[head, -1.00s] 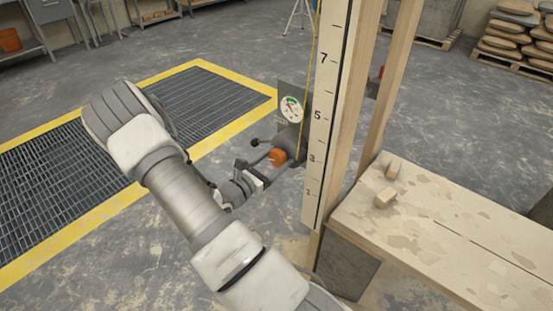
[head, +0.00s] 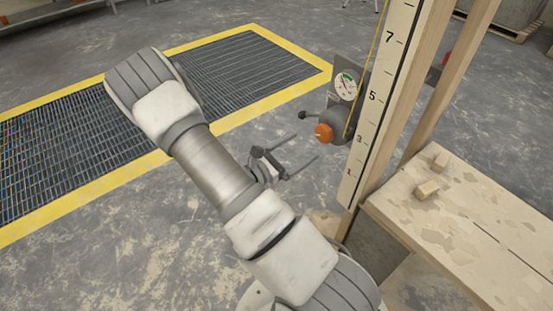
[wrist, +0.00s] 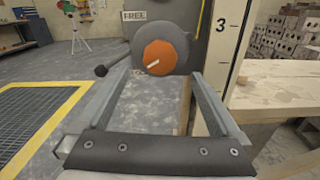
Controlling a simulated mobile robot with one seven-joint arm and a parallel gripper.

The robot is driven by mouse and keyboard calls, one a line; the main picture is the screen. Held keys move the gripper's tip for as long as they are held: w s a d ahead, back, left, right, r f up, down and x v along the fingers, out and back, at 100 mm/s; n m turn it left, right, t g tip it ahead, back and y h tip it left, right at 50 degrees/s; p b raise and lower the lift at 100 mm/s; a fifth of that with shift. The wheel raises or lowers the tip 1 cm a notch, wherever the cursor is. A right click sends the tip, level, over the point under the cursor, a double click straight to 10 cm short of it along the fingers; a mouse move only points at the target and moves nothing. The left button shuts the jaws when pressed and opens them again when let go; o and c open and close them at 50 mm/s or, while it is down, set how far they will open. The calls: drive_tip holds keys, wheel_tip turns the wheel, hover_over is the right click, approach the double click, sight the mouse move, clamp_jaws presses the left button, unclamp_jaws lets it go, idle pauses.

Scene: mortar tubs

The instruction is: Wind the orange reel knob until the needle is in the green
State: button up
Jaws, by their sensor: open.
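The orange reel knob (head: 324,133) sits on the front of a dark grey round reel (head: 345,122) fixed to the measuring post. In the wrist view the knob (wrist: 158,57) is straight ahead, with a pale mark slanting up to the right. A white round gauge (head: 346,86) with a green section is above the reel; its needle is too small to read. My gripper (head: 304,147) is open and empty. Its two fingers point toward the reel, apart from the knob and just short of it. In the wrist view the fingers (wrist: 160,80) frame the knob from below.
A black-tipped lever (head: 303,115) sticks out left of the reel. The numbered post (head: 372,110) stands just right of it, with a yellow line. A yellow-edged floor grate (head: 250,70) lies behind.

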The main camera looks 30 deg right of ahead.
drive_tip(key=a, duration=0.8)
drive_tip(key=shift+s+a+p, duration=0.25)
drive_tip(key=shift+s+p, duration=0.1)
drive_tip(key=shift+s, duration=0.05)
